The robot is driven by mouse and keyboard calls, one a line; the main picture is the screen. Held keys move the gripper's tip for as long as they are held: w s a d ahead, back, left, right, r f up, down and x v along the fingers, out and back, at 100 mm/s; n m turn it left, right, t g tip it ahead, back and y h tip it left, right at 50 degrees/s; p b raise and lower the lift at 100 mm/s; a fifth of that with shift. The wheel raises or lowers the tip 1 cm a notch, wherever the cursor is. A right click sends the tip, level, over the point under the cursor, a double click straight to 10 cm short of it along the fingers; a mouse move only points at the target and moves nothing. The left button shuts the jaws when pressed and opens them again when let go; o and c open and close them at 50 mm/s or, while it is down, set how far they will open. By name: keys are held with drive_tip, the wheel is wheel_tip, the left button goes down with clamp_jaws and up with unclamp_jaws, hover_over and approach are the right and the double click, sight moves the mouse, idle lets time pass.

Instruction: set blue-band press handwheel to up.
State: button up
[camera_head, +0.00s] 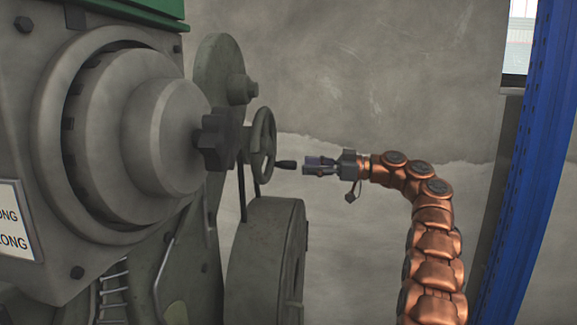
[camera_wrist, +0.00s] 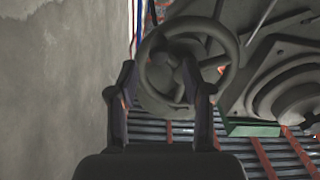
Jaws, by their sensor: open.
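The grey handwheel (camera_head: 263,145) stands edge-on at the right side of the large grey press (camera_head: 110,130). A short dark handle (camera_head: 286,165) sticks out from its lower right toward my gripper. My gripper (camera_head: 306,165) is open and points left, with its tips just right of the handle's end. In the wrist view, the handwheel's ring (camera_wrist: 235,58) shows face-on beyond my gripper (camera_wrist: 160,75), whose fingers overlap its lower part. I see nothing held between the fingers. No blue band shows on the visible part of this press.
A grey round drum (camera_head: 265,255) stands below the handwheel. A blue post (camera_head: 530,160) rises at the far right. A plain grey wall (camera_head: 390,70) is behind, with free space between the handwheel and the post, apart from my copper arm.

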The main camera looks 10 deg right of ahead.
sight(290, 164)
drive_tip(key=shift+x, duration=3)
clamp_jaws()
